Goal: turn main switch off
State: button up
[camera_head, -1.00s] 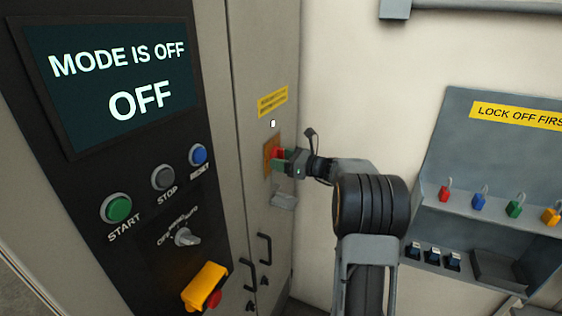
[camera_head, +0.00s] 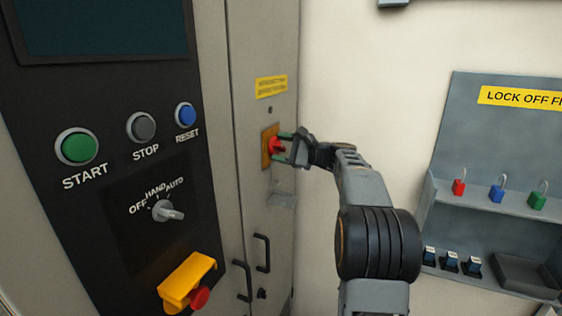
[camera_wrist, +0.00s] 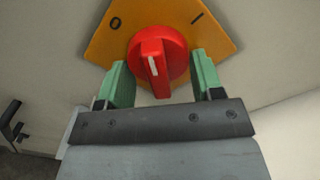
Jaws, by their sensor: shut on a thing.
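The main switch is a red rotary knob (camera_wrist: 155,60) on a yellow plate (camera_wrist: 178,22) marked O and I. Its raised handle has a white mark and stands nearly upright in the wrist view; I cannot tell which position it points to. In the head view the red knob (camera_head: 276,146) sits on the cabinet's side, below a yellow label (camera_head: 271,87) and a small dark lamp (camera_head: 270,109). My gripper (camera_head: 287,147) is at the knob, its green fingers on either side, shut on it. The screen (camera_head: 105,25) shows dark and blank in its visible part.
The front panel has green START (camera_head: 77,147), STOP (camera_head: 141,127) and RESET (camera_head: 186,115) buttons, a mode selector (camera_head: 166,211) and a yellow-covered red button (camera_head: 187,281). Black handles (camera_head: 262,253) project below the switch. A lock-off shelf (camera_head: 490,190) with padlocks stands at right.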

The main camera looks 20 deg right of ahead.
jog(key=n+b, duration=0.3)
jog(key=n, duration=0.1)
jog(key=shift+f+b, duration=0.1)
jog(key=shift+b, duration=0.3)
jog(key=shift+r+n+b, duration=0.25)
jog(key=shift+n+b, duration=0.75)
jog(key=shift+n, duration=0.6)
jog(key=o, duration=0.9)
jog(key=shift+r, duration=0.1)
jog(key=shift+c, duration=0.2)
jog(key=shift+d, duration=0.1)
jog(key=b+v, duration=0.1)
jog(key=v, duration=1.2)
jog(key=shift+s+d, duration=0.25)
jog(key=shift+d, duration=0.05)
